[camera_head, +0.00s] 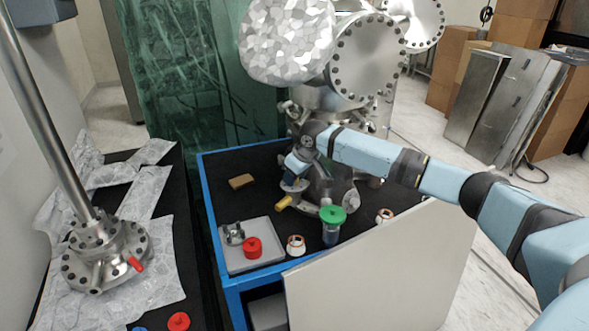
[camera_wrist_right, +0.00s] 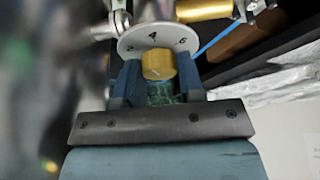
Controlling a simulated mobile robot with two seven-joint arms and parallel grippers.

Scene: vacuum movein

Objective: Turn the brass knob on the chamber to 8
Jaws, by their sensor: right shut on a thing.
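The brass knob (camera_wrist_right: 157,66) sits in front of a round white dial plate (camera_wrist_right: 133,44) in the right wrist view. Digits that look like 2, 4 and 6 show along the plate. The knob's setting is not clear. My right gripper (camera_wrist_right: 158,82) has one dark finger on each side of the knob and is shut on it. In the head view my right gripper (camera_head: 293,176) is at the near left side of the steel chamber (camera_head: 338,190) and hides the knob. A brass cylinder (camera_head: 284,203) sticks out just below it. My left gripper is not in view.
On the blue-framed cart (camera_head: 212,213) stand a grey tray (camera_head: 236,263) with a red-topped part (camera_head: 252,247), a green-topped valve (camera_head: 332,214) and small white parts (camera_head: 296,245). A pale panel (camera_head: 385,275) leans in front. A foil-covered bench (camera_head: 155,240) stands left.

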